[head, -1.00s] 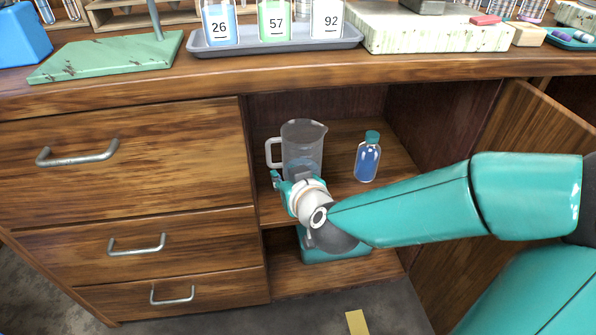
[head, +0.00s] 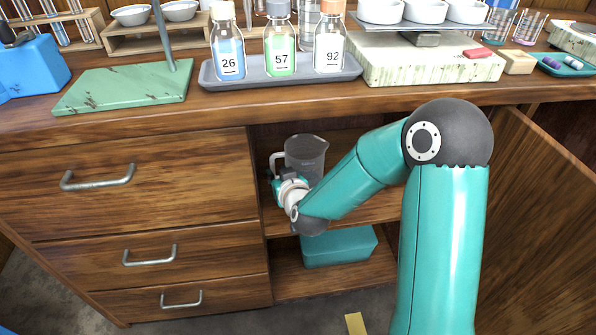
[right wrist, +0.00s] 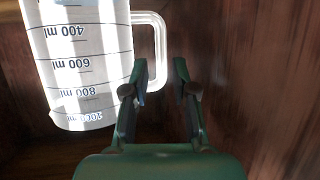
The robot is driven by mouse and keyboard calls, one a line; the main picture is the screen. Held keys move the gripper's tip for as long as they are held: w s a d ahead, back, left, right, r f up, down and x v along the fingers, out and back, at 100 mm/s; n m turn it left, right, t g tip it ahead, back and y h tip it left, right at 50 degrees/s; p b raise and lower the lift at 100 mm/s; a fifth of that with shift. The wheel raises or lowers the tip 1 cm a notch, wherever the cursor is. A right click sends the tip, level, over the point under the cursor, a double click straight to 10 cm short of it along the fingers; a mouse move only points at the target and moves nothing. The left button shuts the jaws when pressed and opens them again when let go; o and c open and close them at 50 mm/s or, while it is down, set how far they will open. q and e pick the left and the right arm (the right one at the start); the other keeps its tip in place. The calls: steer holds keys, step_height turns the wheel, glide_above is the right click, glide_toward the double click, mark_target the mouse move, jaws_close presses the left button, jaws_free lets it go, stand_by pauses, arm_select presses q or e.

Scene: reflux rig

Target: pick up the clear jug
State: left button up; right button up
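The clear jug (head: 305,158) stands upright on the upper shelf of the open cabinet, its handle on the left in the head view. My right gripper (head: 278,182) is at the handle side of the jug, and part of the jug is hidden behind it. In the right wrist view the jug (right wrist: 85,60) fills the upper left, with printed volume marks. The right gripper's two fingers (right wrist: 160,70) are apart there, lined up with the handle (right wrist: 158,35). I cannot tell whether the handle is between them. My left gripper is not in view.
A teal box (head: 340,247) sits on the lower shelf. Drawers with metal handles (head: 97,178) are left of the opening; an open door (head: 535,200) stands at the right. Above, the bench holds a grey tray (head: 207,80) with bottles. My right arm crosses the opening.

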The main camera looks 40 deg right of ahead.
mark_target(273, 170)
steer(key=shift+w+d+f, duration=0.15)
steer(key=shift+w+f, duration=0.1)
steer(key=shift+w, duration=0.2)
steer(key=b+x, duration=0.1)
steer(key=x, duration=0.3)
steer(key=shift+f+b, duration=0.25)
steer(key=shift+b, duration=0.15)
steer(key=shift+w+f, duration=0.1)
steer(key=shift+w, duration=0.3)
jaws_close()
